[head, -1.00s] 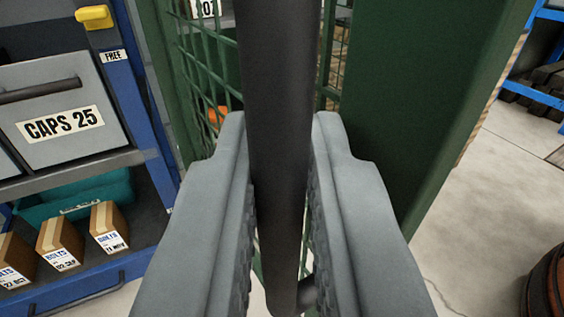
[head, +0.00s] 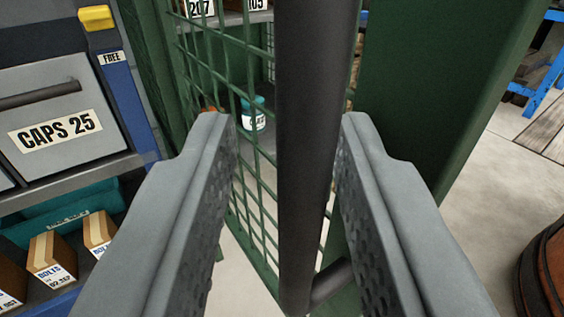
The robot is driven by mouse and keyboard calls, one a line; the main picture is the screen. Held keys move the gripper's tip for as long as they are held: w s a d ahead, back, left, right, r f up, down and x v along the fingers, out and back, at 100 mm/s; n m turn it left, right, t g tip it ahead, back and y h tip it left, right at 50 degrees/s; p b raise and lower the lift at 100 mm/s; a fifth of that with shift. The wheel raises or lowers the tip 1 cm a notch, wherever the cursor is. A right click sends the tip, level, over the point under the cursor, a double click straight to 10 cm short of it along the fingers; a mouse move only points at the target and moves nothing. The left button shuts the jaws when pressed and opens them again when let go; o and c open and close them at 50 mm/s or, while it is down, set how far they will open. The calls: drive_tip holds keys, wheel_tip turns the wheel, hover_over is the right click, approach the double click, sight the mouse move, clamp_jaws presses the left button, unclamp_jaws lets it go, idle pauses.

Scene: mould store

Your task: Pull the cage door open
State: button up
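The cage door (head: 247,190) is a green wire mesh panel in the middle of the head view, seen at a slant. Its handle (head: 308,130) is a dark upright bar with a bent lower end at the bottom of the view. My gripper (head: 285,120) is open, with one grey finger on each side of the bar. A clear gap shows between the left finger and the bar; the right finger is closer to it. I cannot tell whether the right finger touches. My fingers hide part of the mesh. How far the door stands ajar is unclear.
A wide green panel (head: 430,90) stands right of the handle. At left is a blue rack with a CAPS 25 drawer (head: 60,115) and boxes (head: 52,258). A teal-lidded jar (head: 254,115) shows through the mesh. A rusty brown drum (head: 545,270) stands lower right on open floor.

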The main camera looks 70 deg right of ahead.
drive_tip(key=v, duration=1.7)
drive_tip(key=shift+a, duration=0.2)
